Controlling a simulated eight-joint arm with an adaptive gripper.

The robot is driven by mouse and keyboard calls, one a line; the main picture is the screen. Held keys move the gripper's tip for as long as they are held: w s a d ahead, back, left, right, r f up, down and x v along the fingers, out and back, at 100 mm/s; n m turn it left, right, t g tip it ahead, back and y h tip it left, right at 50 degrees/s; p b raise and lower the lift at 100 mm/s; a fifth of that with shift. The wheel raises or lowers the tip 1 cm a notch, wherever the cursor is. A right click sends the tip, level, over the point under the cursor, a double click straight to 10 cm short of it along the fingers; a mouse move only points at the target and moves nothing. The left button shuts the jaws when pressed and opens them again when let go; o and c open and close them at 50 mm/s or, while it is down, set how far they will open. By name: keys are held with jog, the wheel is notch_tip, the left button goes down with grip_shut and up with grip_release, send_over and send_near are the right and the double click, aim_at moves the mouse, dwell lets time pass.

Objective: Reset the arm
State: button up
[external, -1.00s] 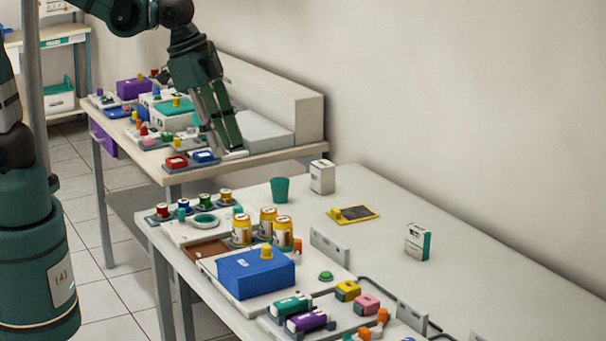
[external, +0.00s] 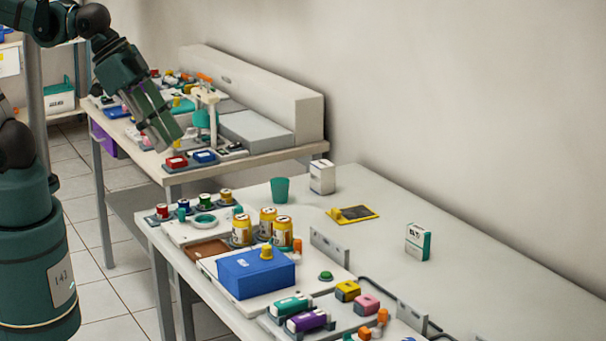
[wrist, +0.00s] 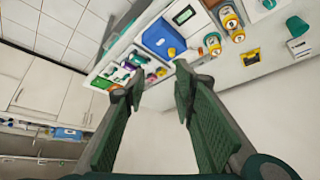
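My gripper (external: 165,133) hangs over the front edge of the back table in the external view, above and left of the red block (external: 176,162) and the blue block (external: 204,156). In the wrist view its two green fingers (wrist: 155,88) are spread wide with nothing between them. My gripper is open and empty, apart from the things on both tables.
The back table (external: 160,172) carries many small coloured items and a white stand with a teal part (external: 203,112). The front table (external: 480,290) holds a blue box (external: 256,274), yellow jars (external: 241,229) and a teal cup (external: 280,189). Its right half is mostly clear.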

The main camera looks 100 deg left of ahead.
jog(key=shift+s+d+f+t, duration=0.15)
jog(key=shift+s+d, duration=0.1)
jog(key=shift+s, duration=0.35)
jog(key=shift+s+d+f+t, duration=0.15)
jog(key=shift+s+d, duration=0.1)
jog(key=shift+s, duration=0.3)
jog(key=shift+o, duration=0.8)
dwell(1.7)
jog(key=shift+w+a, duration=0.1)
jog(key=shift+a, duration=0.05)
